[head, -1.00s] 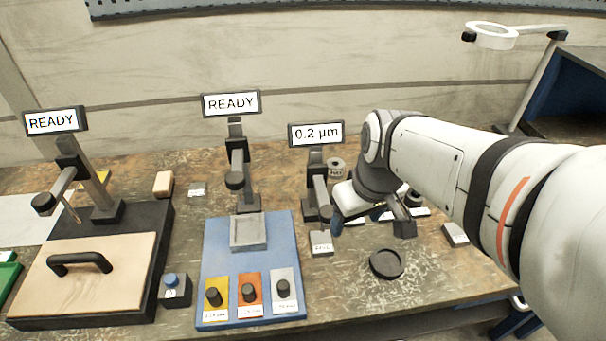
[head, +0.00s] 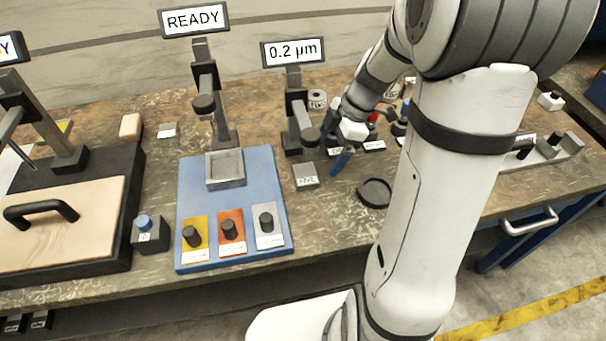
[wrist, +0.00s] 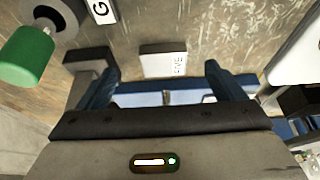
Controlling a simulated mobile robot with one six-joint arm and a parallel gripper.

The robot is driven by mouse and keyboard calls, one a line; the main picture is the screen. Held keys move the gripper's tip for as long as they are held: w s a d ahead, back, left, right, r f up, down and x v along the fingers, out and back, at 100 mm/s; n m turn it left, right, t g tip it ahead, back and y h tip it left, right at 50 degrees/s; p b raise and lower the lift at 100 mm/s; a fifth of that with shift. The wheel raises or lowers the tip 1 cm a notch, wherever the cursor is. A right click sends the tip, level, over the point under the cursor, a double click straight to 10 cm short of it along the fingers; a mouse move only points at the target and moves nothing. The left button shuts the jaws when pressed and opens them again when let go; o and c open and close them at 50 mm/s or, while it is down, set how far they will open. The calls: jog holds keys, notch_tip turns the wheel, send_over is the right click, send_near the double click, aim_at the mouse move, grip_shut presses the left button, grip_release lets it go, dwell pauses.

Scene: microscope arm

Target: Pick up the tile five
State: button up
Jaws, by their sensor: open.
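The tile five (head: 306,176) is a small grey tile with a white label reading FIVE. It lies on the workbench just right of the blue board. In the wrist view the tile (wrist: 162,60) shows beyond the fingertips, about midway between them, with its label upside-down or sideways. My gripper (head: 338,148) is open and empty, close to the right of the tile in the head view. Its two blue fingers also show in the wrist view (wrist: 163,82), apart from the tile.
A stand with a 0.2 µm display (head: 292,52) rises just behind the tile. A blue board (head: 232,253) with coloured knobs lies left. A black round dish (head: 375,192) sits to the right. A green cylinder (wrist: 26,56) shows in the wrist view.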

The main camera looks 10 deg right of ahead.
aim_at(316, 172)
jog(key=x, duration=0.6)
jog(key=shift+s+a+f, duration=0.2)
jog(key=shift+f, duration=0.05)
jog(key=shift+r, duration=0.1)
jog(key=c, duration=1.5)
